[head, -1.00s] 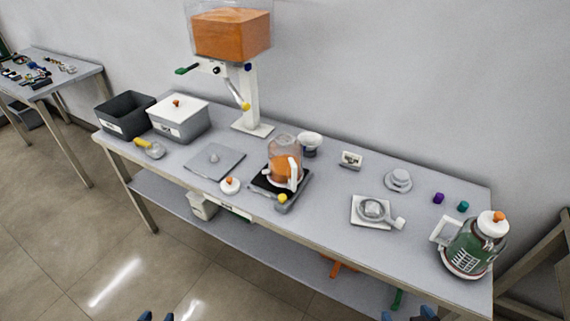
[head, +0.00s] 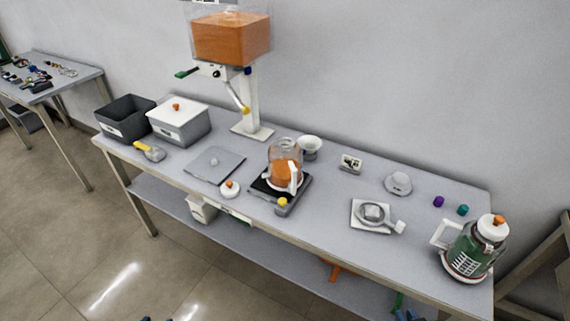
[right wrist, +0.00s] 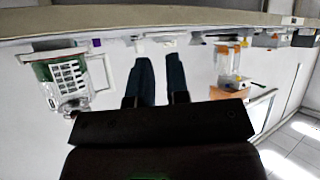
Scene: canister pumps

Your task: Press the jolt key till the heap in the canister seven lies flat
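A clear canister (head: 285,153) with orange contents and a white handle stands on a black base (head: 262,190) near the table's middle. Its number is not legible, and I cannot tell how level the orange top is. A yellow knob (head: 283,202) sits at the base's front; I see no label marking it as the jolt key. The canister also shows small in the right wrist view (right wrist: 229,62). My right gripper (right wrist: 162,75) has its dark blue fingers apart, with nothing between. In the head view only fingertips of my left gripper (head: 159,319) show, apart, at the bottom edge, well short of the table.
A hopper (head: 231,40) of orange material stands on a post behind. A green jar (head: 470,248) is at the right end.

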